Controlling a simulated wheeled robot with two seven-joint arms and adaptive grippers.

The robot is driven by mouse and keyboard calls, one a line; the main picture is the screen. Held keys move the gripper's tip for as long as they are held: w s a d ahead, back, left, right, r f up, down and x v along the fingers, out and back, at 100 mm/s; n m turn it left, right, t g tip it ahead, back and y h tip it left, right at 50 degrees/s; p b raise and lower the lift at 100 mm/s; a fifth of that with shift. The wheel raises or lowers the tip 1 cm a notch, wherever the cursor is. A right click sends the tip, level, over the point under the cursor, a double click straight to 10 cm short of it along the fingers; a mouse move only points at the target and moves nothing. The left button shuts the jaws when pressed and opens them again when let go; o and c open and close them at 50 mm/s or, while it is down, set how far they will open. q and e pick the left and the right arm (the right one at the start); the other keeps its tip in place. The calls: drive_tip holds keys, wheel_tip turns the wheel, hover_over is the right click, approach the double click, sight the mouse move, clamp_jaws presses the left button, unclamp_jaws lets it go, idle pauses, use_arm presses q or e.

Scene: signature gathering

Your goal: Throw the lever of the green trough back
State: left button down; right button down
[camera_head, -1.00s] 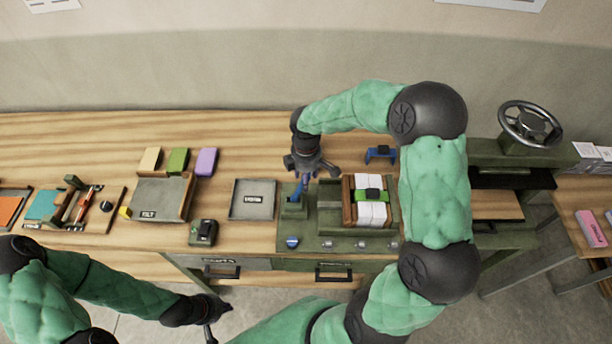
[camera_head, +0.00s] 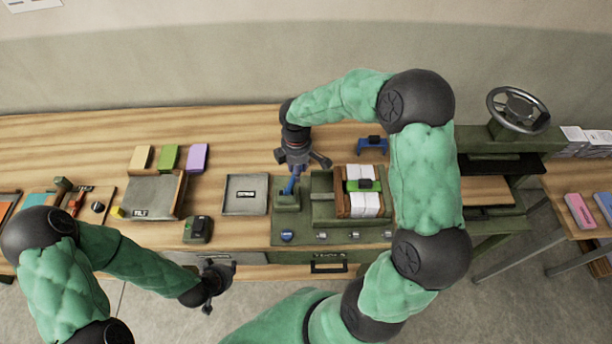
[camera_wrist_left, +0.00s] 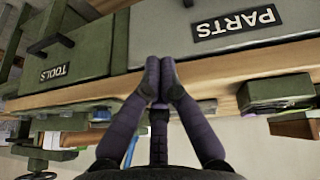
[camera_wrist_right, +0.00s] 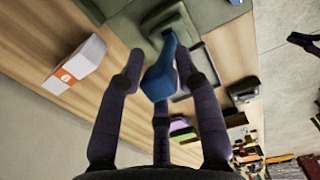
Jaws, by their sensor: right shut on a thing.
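The green trough (camera_head: 322,210) stands on the bench, holding white paper blocks with a bright green band. At its left is a green lever mount (camera_head: 287,203) with a blue lever (camera_head: 290,186) rising from it. My right gripper (camera_head: 296,166) is over the lever, and its fingers hide the lever's top. In the right wrist view the blue lever (camera_wrist_right: 160,78) sits between the fingers of my right gripper (camera_wrist_right: 160,62), which is shut on it. My left gripper (camera_head: 217,282) is in front of the bench's front edge, away from the trough. Its fingertips meet, empty, in the left wrist view (camera_wrist_left: 160,68).
A grey tray (camera_head: 246,194) and a small dark green device (camera_head: 197,229) lie left of the lever. A blue bracket (camera_head: 372,145) stands behind the trough. A press with a handwheel (camera_head: 518,109) is at the right. Drawers are under the bench front.

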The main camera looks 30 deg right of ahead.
drive_tip(key=shift+s, duration=0.1)
use_arm(q)
drive_tip(key=w+d+r+m+t+h, duration=0.2)
drive_tip(key=d+r+m+t, duration=0.15)
drive_tip(key=d+m, duration=0.4)
drive_tip(key=w+d+r+m+t+h, duration=0.1)
drive_tip(key=w+d+r+m+t, duration=0.1)
drive_tip(key=d+r+m, duration=0.55)
use_arm(e)
drive_tip(key=shift+f, duration=0.1)
use_arm(q)
drive_tip(key=s+d+r+m+t+h, duration=0.1)
drive_tip(key=s+d+r+m+h, duration=0.25)
drive_tip(key=d+m, duration=0.3)
drive_tip(key=s+d+r+m+t+h, duration=0.1)
drive_tip(key=s+d+r+m+h, duration=0.2)
drive_tip(key=d+r+m, duration=0.3)
use_arm(e)
drive_tip(key=shift+s+d, duration=0.1)
use_arm(q)
drive_tip(key=w+d+f+n, duration=0.1)
drive_tip(key=w+d, duration=0.4)
drive_tip(key=w, duration=0.3)
drive_tip(key=shift+w, duration=0.3)
drive_tip(key=shift+n+y, duration=0.25)
